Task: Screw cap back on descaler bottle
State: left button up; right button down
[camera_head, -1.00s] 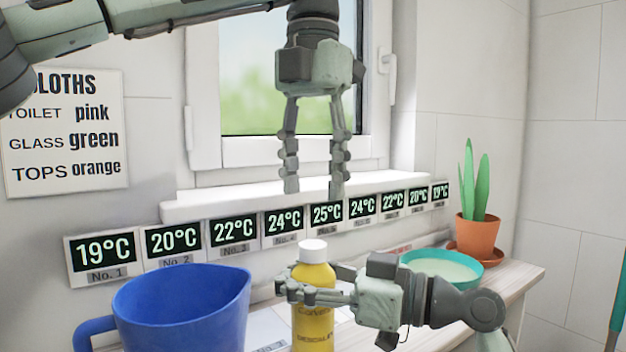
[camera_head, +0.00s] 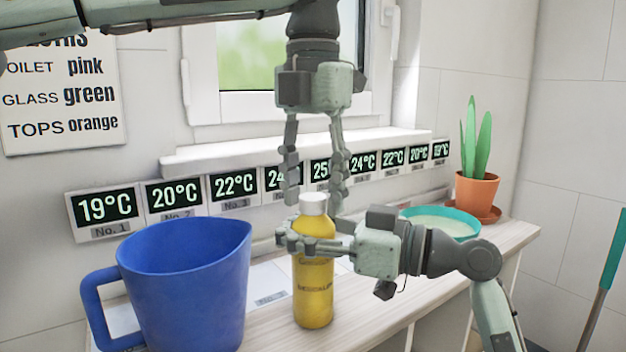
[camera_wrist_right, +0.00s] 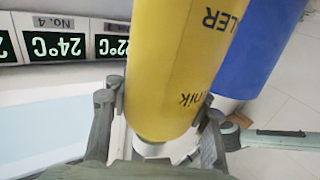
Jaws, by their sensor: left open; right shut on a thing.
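The yellow descaler bottle (camera_head: 314,285) stands upright on the counter. Its white cap (camera_head: 313,204) sits on top; I cannot tell how tightly. My right gripper (camera_head: 312,243) comes from the right and is shut on the bottle's upper body, below the cap. In the right wrist view, the bottle (camera_wrist_right: 180,60) appears upside down between the fingers (camera_wrist_right: 160,108), with the white cap (camera_wrist_right: 148,149) partly hidden at the lower end. My left gripper (camera_head: 315,198) points down over the bottle, open, its fingertips on either side of the cap at about its height. Contact with the cap is not visible.
A blue jug (camera_head: 190,290) stands close left of the bottle. A teal bowl (camera_head: 445,224) and a potted plant (camera_head: 477,190) are behind to the right. Temperature cards (camera_head: 233,194) line the wall below the window sill (camera_head: 290,151).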

pick_arm(q)
jog(key=shift+c, duration=0.4)
grip_shut()
jog(key=shift+o, duration=1.2)
grip_release()
notch_tip(320, 180, up, 12)
pick_arm(e)
jog(key=c, duration=0.6)
grip_release()
jog(key=shift+c, duration=0.2)
